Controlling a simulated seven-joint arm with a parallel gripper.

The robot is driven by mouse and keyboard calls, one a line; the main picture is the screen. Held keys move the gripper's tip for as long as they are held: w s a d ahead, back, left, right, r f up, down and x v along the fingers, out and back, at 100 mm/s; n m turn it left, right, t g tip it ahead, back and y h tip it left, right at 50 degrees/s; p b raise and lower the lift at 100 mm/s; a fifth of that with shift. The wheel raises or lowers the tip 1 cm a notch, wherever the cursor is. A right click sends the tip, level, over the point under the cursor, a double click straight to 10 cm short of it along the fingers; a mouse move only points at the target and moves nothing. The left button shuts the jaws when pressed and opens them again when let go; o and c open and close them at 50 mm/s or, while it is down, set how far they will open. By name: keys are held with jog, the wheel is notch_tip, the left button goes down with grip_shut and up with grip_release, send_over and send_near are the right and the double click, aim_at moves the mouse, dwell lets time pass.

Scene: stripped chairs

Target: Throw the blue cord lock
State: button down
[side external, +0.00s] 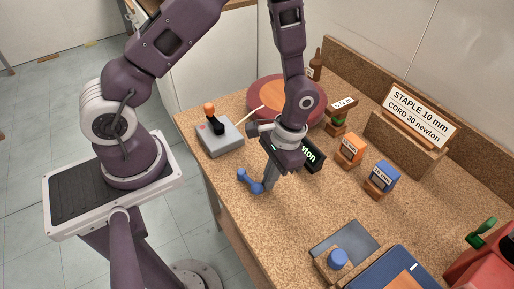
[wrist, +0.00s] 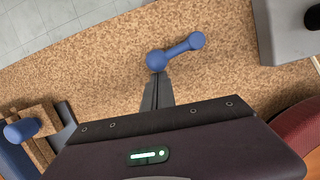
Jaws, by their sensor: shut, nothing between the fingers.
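A blue lever with a round knob at each end (side external: 250,181) is at the near left edge of the cork-coloured bench; it looks like the blue cord lock, though no label shows on it. It also shows in the wrist view (wrist: 180,49), slanting up to the right. My gripper (side external: 267,189) is shut and empty, pointing down at the lever's end nearer the bench middle. In the wrist view its fingertips (wrist: 157,77) are right at the lower left knob. I cannot tell whether they touch it. The lever's mounting is not clear.
A grey box with an orange-topped stick (side external: 220,136) and a red round plate (side external: 262,91) lie behind. A blue knob on a wooden block (side external: 337,259) stands to the right in front. Orange (side external: 350,148) and blue (side external: 382,177) blocks stand before a sign (side external: 419,112).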

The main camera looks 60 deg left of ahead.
jog(key=shift+s+d+m, duration=0.2)
jog(key=shift+s+m, duration=0.25)
jog(key=shift+m, duration=0.25)
jog(key=s+a+r+n+t, duration=0.1)
jog(key=a+r+t, duration=0.1)
jog(key=r, duration=1)
jog(key=s+a+r+t, duration=0.1)
jog(key=a+r+t, duration=0.15)
jog(key=r, duration=1.05)
jog(key=s+a+r+n+t, duration=0.1)
jog(key=s+r+t, duration=0.3)
jog(key=s, duration=0.4)
jog(key=shift+s+r, duration=0.15)
jog(key=shift+r, duration=0.3)
jog(key=shift+a, duration=0.1)
